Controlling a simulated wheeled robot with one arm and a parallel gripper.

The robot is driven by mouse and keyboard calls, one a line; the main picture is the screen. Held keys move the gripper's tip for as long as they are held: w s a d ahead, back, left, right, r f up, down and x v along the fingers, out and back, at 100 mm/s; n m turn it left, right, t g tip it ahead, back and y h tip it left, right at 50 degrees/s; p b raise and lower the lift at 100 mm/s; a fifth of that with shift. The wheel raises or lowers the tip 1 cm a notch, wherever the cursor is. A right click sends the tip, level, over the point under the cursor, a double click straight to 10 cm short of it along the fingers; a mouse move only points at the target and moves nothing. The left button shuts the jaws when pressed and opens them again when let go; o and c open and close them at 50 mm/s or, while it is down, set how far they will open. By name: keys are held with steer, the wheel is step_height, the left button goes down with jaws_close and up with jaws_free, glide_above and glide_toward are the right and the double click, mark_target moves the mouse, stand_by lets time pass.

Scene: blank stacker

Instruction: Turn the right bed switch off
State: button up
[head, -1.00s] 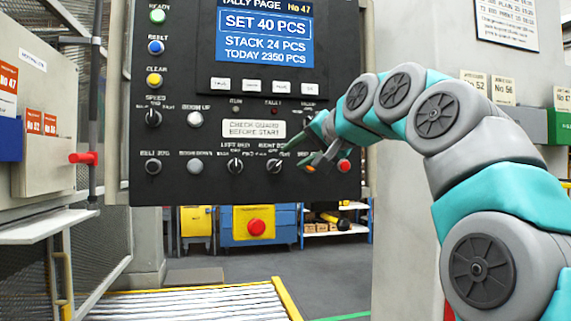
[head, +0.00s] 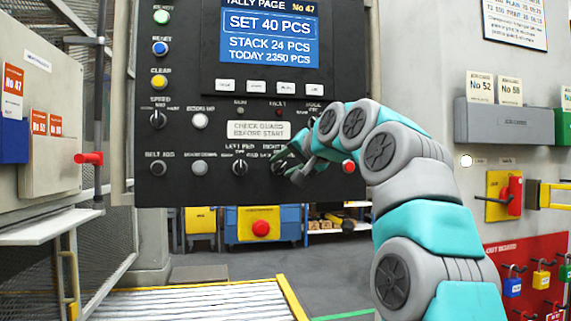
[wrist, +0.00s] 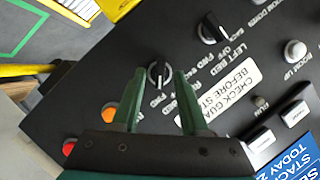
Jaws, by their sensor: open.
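The right bed switch (wrist: 158,74) is a black rotary knob with a white mark on the dark control panel (head: 215,130). In the wrist view it lies between the tips of my open gripper (wrist: 159,76), with no clear contact. Its white mark seems to point at the FWD label. In the head view my gripper (head: 291,168) is at the panel's lower part and largely hides this switch. The left bed switch (head: 239,167) is just left of it; it also shows at the top of the wrist view (wrist: 212,28).
A red button (head: 348,167) is right of my gripper, and an orange lamp (wrist: 109,112) is near one finger. White buttons (head: 199,167) and other knobs share the panel. A roller conveyor (head: 200,300) lies below. A yellow bracket with a red handle (head: 514,195) is on the right wall.

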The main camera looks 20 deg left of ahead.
jaws_close()
stand_by(0.3)
stand_by(0.3)
